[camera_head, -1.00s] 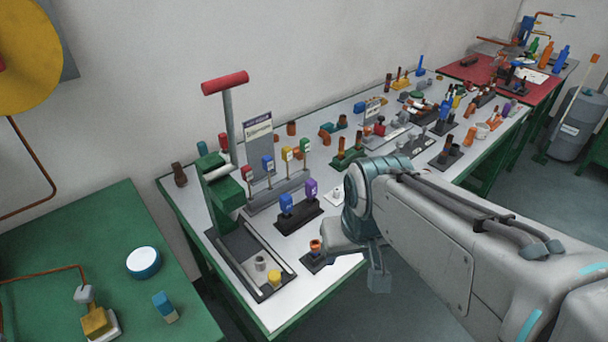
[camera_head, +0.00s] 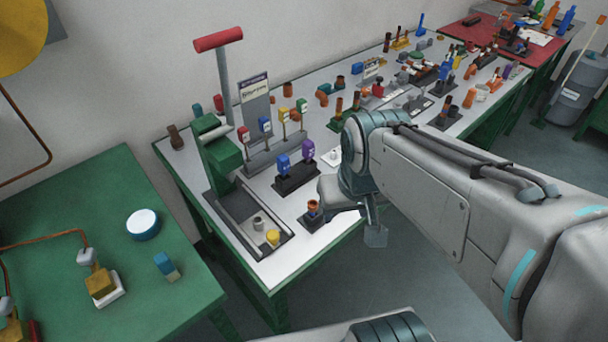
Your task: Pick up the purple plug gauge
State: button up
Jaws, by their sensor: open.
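The purple plug gauge (camera_head: 308,150) stands upright in a black holder block (camera_head: 297,184) on the white-topped workbench.
A green press with a red handle (camera_head: 218,40) stands left of the gauges. A small copper-coloured part (camera_head: 313,207) on a dark base stands close to my gripper. A green table (camera_head: 80,200) is at the left.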

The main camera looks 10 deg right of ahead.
aim_at(308, 146)
jog(key=u, duration=0.15)
jog(key=k, duration=0.45)
jog(key=u, duration=0.6)
jog(key=k, duration=0.85)
jog(key=z, duration=0.35)
jog(key=i, duration=0.6)
jog(key=z, duration=0.75)
jog(key=i, duration=0.85)
jog(key=u, duration=0.2)
